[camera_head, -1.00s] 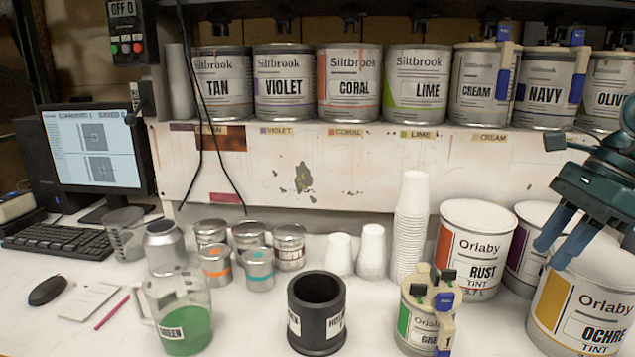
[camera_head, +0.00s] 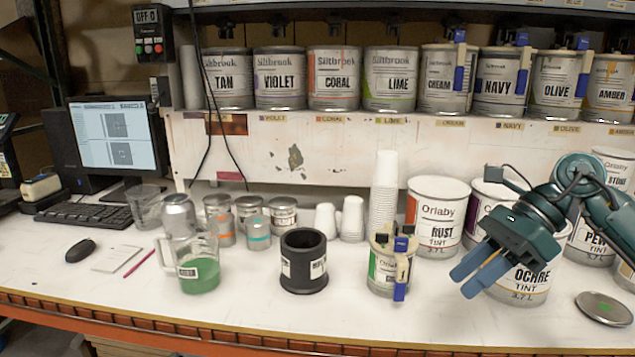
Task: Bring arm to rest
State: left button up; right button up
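My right gripper (camera_head: 474,277) comes in from the right on a dark teal arm (camera_head: 548,212). Its two blue fingers point down and to the left, with a narrow gap that looks empty. It is in front of the white OCHRE tint bucket (camera_head: 532,283) and hides part of it. The gripper is to the right of the small green-labelled can (camera_head: 381,268) with a cream and blue clamp-like top, and apart from it. My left gripper is not in view.
A white RUST bucket (camera_head: 435,217), stacked cups (camera_head: 383,195), a black cylinder (camera_head: 303,262) and a jug of green liquid (camera_head: 195,265) stand on the bench. A round lid (camera_head: 603,308) lies at right. The bench front (camera_head: 330,325) is clear. Labelled cans line the shelf.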

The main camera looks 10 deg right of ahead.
jog(key=w+a+f+m+t+y, duration=0.1)
jog(key=a+f+m+t+y, duration=0.3)
jog(key=a+m+y, duration=0.3)
jog(key=w+a+f+m+t+y, duration=0.1)
jog(key=a+f+m+t+y, duration=0.25)
jog(key=a+m, duration=0.55)
jog(key=s+f+m+h, duration=0.5)
jog(key=f+m, duration=0.4)
jog(key=m, duration=0.1)
jog(key=s+f+m+t+h, duration=0.1)
jog(key=s+f+m+h, duration=0.4)
jog(key=f+m, duration=0.5)
jog(key=s+f+m+t+h, duration=0.1)
jog(key=s+f+m+h, duration=0.3)
jog(key=f+m, duration=0.6)
jog(key=shift+s+d+m+h, duration=0.35)
jog(key=shift+m+h, duration=0.35)
jog(key=shift+h, duration=0.25)
